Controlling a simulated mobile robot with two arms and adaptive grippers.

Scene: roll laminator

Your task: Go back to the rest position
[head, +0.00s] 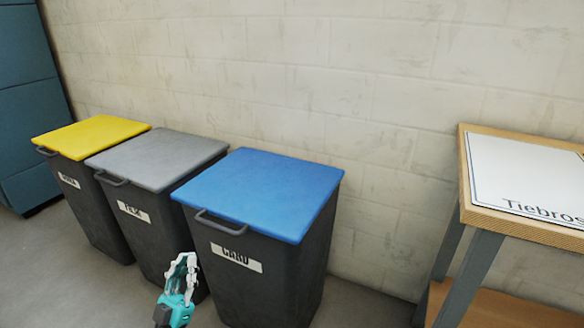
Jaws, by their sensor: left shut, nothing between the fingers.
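My left gripper (184,268) shows at the bottom of the head view, teal with pale fingers. It is shut and holds nothing. It appears in front of the grey-lidded bin and just left of the blue-lidded bin. Whether it touches either bin cannot be told. My right gripper is not in view.
Three dark bins with closed lids stand along the wall: yellow (91,136), grey (158,160) and blue (262,190), the last labelled CARD. A wooden table (463,190) with a printed sign (530,172) stands at right. A teal cabinet (28,110) is at far left.

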